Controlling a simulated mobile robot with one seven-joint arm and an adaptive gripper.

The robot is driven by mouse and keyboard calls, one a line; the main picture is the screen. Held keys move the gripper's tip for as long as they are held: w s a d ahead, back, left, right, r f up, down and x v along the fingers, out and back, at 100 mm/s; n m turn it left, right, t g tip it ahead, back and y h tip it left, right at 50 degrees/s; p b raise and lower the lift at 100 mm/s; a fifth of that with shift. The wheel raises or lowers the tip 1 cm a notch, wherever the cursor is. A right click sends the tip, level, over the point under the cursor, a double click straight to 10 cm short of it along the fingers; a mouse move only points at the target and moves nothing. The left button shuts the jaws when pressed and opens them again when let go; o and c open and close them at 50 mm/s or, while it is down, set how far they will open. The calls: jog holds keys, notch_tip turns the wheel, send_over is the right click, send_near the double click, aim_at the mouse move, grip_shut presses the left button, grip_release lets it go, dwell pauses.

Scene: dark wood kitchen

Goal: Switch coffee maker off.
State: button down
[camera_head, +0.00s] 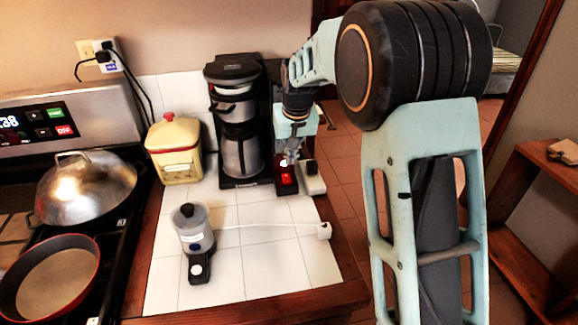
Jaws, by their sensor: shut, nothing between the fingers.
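The coffee maker (219,70) is a tall black machine with a steel carafe (241,157) in it. It stands upright on the white tiled counter, against the back wall. My gripper (289,158) points down just right of the coffee maker, above a small dark block with red faces (287,180). The gripper is shut and holds nothing. Its fingertips are small in view, and I cannot tell whether they touch the block. No power switch on the coffee maker can be made out, and its right side is partly hidden by my arm.
The stove (112,226) with pans is at left. Tiles at front right are clear.

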aim_at(286, 175)
jog(key=v, duration=0.6)
jog(key=shift+w+a+r+p, duration=0.25)
jog(key=shift+w+a+p, duration=0.1)
jog(key=shift+w, duration=0.3)
jog(key=x, duration=0.9)
jog(key=p+x, duration=0.1)
jog(key=x, duration=0.3)
jog(key=shift+s+f, duration=0.3)
jog(key=shift+f, duration=0.2)
